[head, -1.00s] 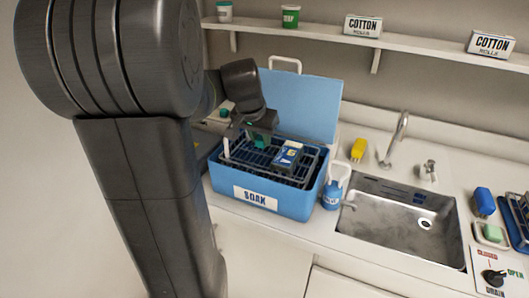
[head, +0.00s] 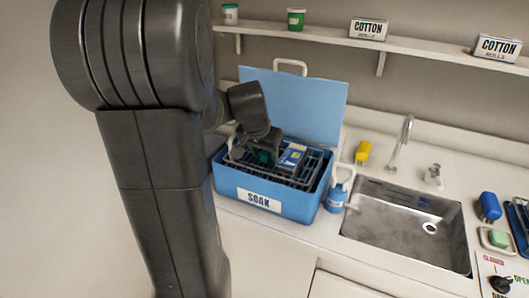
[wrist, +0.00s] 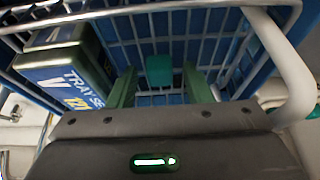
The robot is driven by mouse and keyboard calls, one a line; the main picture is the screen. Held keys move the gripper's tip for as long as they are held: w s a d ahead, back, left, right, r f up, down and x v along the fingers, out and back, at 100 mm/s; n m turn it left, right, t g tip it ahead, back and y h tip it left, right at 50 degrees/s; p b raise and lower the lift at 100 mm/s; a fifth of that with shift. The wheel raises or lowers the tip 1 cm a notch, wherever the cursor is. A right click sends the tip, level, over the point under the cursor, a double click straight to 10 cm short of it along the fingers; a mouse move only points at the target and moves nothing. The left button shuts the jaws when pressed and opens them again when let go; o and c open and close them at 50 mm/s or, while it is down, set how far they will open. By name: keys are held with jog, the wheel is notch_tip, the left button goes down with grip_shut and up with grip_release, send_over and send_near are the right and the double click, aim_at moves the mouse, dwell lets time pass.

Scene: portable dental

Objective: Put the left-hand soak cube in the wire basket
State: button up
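A small teal cube (wrist: 159,70) shows in the wrist view between my gripper's two green fingers, with gaps on both sides. It appears to be at the grid floor of the wire basket (wrist: 205,50); exact contact is unclear. My gripper (wrist: 161,90) is open, its fingers reaching down inside the basket. In the head view my gripper (head: 262,158) is low in the left part of the blue SOAK tub (head: 290,207), where the basket (head: 314,166) sits. A teal patch shows there, but the arm hides most of this area.
A TRAY SET box (wrist: 68,68) stands in the basket beside the left finger; it also shows in the head view (head: 292,157). A white handle (wrist: 288,70) curves at the right. The tub's blue lid (head: 300,103) stands open behind.

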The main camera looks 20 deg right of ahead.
jog(key=shift+r, duration=0.3)
jog(key=v, duration=1.1)
jog(key=shift+a+r+p, duration=0.2)
jog(key=shift+r+p, duration=0.1)
